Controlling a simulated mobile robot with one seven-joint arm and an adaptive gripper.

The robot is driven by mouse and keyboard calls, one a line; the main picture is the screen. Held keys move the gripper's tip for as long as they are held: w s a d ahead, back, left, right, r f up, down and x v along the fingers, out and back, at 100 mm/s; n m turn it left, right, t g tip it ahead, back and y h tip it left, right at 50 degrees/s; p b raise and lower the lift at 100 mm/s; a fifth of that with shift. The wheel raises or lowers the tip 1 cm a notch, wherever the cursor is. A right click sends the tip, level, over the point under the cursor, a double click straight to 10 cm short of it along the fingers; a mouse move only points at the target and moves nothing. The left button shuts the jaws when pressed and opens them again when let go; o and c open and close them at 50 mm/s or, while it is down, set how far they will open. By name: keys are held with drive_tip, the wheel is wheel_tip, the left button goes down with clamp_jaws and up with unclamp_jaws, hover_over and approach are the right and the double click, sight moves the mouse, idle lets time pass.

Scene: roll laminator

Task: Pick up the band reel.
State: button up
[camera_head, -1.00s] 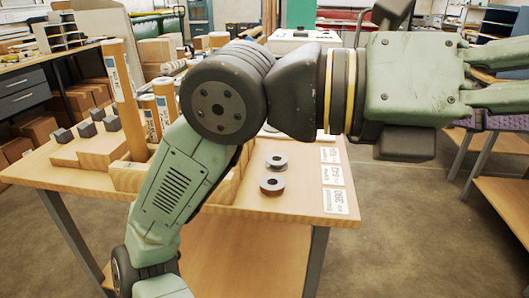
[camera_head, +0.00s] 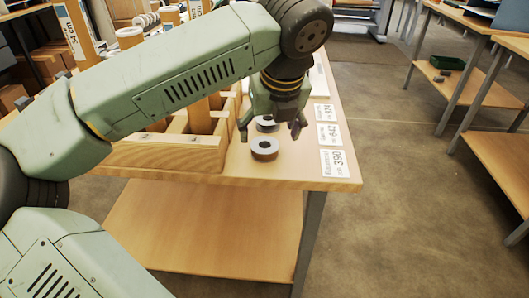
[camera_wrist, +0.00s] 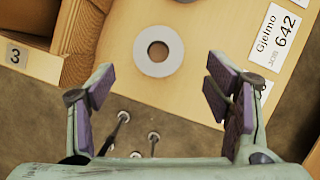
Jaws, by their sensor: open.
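Two band reels lie flat on the bench near its front right corner. The nearer reel (camera_head: 265,149) is a grey ring with a dark brownish side; the farther reel (camera_head: 265,124) is partly hidden by my gripper (camera_head: 271,126). My gripper points down over the reels, open and empty, its fingers on either side of the farther reel in the picture. In the wrist view, one grey reel (camera_wrist: 158,51) with a round hole lies ahead of and between the spread fingertips (camera_wrist: 160,85), apart from them.
A slotted wooden rack (camera_head: 165,154) holding upright rolls stands left of the reels. Printed labels, one reading 642 (camera_head: 328,135) and one reading 390 (camera_head: 338,162), lie to the right. The bench edge is close in front.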

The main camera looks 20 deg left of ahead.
sight(265, 142)
drive_tip(key=x, duration=0.5)
drive_tip(key=shift+w+a+f+b, duration=0.1)
drive_tip(key=shift+a+f+b, duration=0.1)
drive_tip(key=shift+b, duration=0.1)
drive_tip(key=shift+c, duration=0.4)
drive_tip(key=c, duration=1.2)
drive_tip(key=shift+o, duration=0.2)
